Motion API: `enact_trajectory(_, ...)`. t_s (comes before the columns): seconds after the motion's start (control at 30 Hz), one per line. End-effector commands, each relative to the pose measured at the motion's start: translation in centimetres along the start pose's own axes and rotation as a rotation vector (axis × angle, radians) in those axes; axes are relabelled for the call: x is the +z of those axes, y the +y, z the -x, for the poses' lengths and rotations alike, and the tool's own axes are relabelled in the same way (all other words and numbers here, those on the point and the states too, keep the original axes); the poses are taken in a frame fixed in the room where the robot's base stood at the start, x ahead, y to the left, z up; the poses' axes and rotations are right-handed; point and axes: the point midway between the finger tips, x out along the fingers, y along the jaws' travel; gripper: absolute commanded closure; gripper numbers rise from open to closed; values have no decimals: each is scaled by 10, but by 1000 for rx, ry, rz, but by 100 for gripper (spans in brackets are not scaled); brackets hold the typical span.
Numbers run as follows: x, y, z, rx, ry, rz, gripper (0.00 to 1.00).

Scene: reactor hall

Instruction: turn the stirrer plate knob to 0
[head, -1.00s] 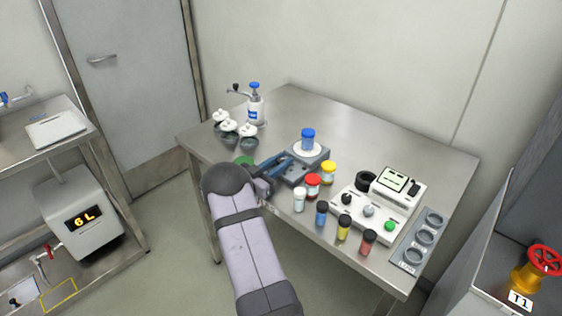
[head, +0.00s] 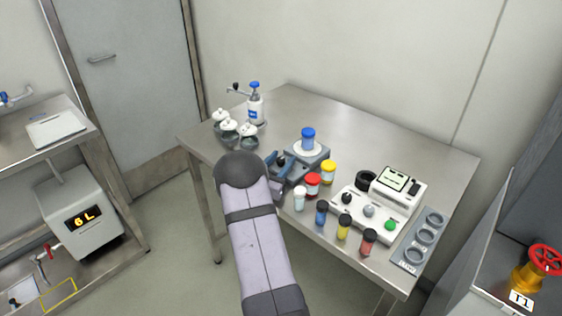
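The stirrer plate (head: 318,158) is a grey box with a white round top on the steel table. A blue-capped blue bottle (head: 308,139) stands on that top. A small dark knob (head: 282,160) shows at the stirrer plate's left front; its pointer and scale are too small to read. My gripper (head: 281,165) has blue fingers that are spread apart, one on each side of the knob. Whether they touch it I cannot tell. My arm reaches up from the bottom and hides part of the table's front edge.
Jars with red (head: 313,181) and yellow (head: 328,168) lids stand close right of my gripper, with a white-capped vial (head: 299,198) in front. Several vials line the front edge. A white instrument (head: 375,212) and grey ring rack (head: 419,240) lie right.

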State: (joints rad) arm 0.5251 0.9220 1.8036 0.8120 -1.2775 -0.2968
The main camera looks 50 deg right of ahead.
Motion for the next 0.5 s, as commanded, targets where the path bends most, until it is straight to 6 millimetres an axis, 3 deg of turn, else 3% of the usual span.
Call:
enact_trajectory(0.27, 1, 0, 4, 0, -2, 1, 59)
enact_trajectory(0.5, 2, -1, 30, -3, -1, 0, 59)
